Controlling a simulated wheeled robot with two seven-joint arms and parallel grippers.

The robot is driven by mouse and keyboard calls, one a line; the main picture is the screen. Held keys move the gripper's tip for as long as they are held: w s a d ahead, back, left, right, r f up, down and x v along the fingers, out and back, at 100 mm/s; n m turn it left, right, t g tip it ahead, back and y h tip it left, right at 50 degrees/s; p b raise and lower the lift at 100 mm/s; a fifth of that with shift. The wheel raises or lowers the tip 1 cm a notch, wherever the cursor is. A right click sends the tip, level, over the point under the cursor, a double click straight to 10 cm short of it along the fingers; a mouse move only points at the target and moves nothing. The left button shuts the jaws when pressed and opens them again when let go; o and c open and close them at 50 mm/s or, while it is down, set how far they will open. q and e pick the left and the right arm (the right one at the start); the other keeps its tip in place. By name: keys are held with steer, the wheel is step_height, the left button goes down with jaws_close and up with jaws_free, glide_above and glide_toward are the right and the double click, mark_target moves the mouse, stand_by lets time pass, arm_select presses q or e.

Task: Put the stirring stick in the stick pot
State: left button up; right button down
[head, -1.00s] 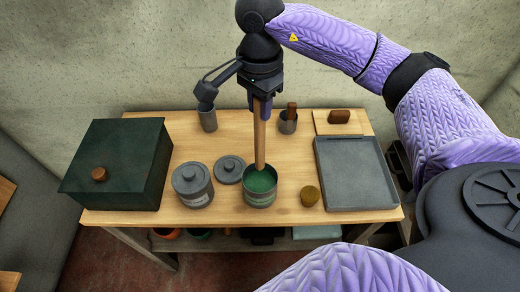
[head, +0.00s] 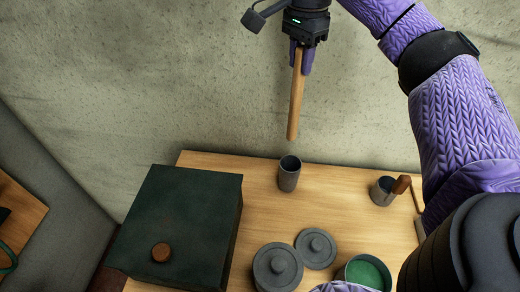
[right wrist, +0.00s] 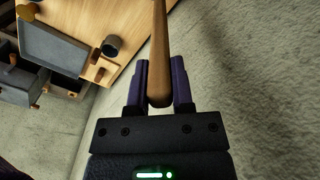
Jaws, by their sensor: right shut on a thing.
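The stirring stick (head: 296,108) is a plain wooden rod. My right gripper (head: 301,62) is shut on its upper part and holds it nearly upright, tilted slightly, its lower tip free in the air. In the right wrist view the stick (right wrist: 160,40) runs between the two purple fingers (right wrist: 161,80). A slim grey open cup (head: 289,174), which looks like the stick pot, stands near the table's back edge. It appears below the stick's tip in the head view, apart from it. Its opening looks empty. My left gripper is not in view.
A dark green box (head: 185,225) with a wooden knob stands left of the cup. A small grey mug (head: 383,191) with a wooden piece stands to the right. In front are a lidded grey can (head: 277,268), a loose lid (head: 316,248) and a can of green paint (head: 366,274).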

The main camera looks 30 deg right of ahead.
steer(key=b, duration=0.2)
glide_above(296, 133)
steer(key=f, duration=0.8)
steer(key=shift+s+f, duration=0.2)
steer(key=shift+f, duration=0.1)
step_height(296, 133, down, 9)
steer(key=shift+w+a+f+b, duration=0.1)
steer(key=shift+b, duration=0.6)
steer(key=c, duration=0.9)
jaws_free()
steer(key=shift+c, duration=0.2)
steer(key=o, duration=0.5)
steer(key=shift+c, duration=0.2)
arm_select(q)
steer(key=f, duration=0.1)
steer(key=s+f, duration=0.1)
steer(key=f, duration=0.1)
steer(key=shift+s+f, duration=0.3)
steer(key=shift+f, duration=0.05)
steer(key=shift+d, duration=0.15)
